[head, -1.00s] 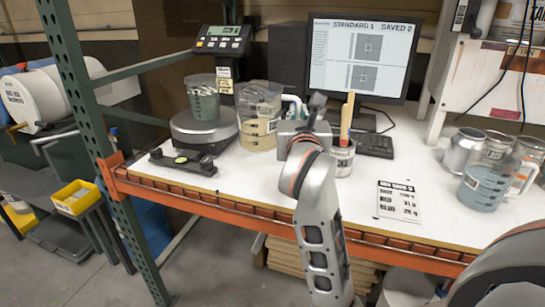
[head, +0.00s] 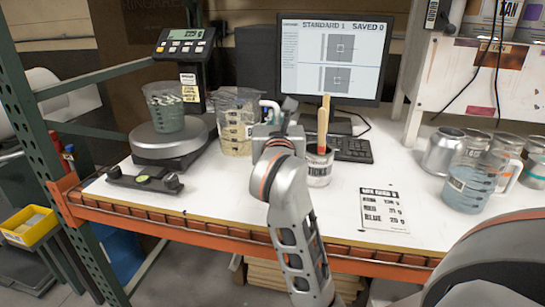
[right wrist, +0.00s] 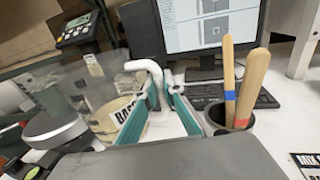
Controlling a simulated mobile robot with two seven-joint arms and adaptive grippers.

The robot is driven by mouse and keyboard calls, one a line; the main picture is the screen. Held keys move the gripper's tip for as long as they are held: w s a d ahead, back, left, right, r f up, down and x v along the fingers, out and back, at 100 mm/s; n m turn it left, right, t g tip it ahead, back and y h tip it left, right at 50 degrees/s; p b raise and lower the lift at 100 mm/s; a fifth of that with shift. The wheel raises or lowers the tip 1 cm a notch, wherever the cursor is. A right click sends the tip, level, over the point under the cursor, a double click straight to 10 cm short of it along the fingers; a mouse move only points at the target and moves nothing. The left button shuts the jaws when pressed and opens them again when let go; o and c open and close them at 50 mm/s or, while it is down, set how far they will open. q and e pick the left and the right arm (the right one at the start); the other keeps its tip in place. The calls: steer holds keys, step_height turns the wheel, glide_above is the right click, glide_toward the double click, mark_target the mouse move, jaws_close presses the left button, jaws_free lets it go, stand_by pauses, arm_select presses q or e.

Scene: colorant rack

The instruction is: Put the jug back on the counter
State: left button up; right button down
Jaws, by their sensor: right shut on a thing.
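The clear jug (head: 235,128), with dark markings and a pale content, is at the counter (head: 300,213), just right of the scale. I cannot tell whether its base touches the counter. My right gripper (head: 275,115) is at the jug's right side, shut on its pale handle. In the right wrist view the handle (right wrist: 146,66) lies between the green-edged fingers (right wrist: 161,100), and the jug's body (right wrist: 95,98) is to their left. The gripper hides part of the handle. My left gripper is not in view.
A scale (head: 167,145) holds a cup of grey content (head: 165,110). A can with wooden sticks (head: 319,168) stands close right of my gripper. A monitor (head: 330,62) and keyboard (head: 352,149) are behind. Another jug (head: 468,183) is at right. The front middle counter is mostly clear.

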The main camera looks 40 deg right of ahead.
step_height(320, 180, down, 4)
steer(key=shift+r+b, duration=0.1)
steer(key=shift+b, duration=0.3)
steer(key=shift+f, duration=0.35)
step_height(320, 180, down, 4)
steer(key=shift+f+b, duration=0.25)
steer(key=shift+b, duration=0.65)
steer(key=c, duration=2.6)
jaws_free()
steer(key=shift+f, duration=0.1)
steer(key=o, duration=0.4)
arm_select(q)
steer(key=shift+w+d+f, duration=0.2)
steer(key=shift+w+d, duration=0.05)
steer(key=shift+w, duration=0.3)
arm_select(e)
steer(key=shift+o, duration=0.2)
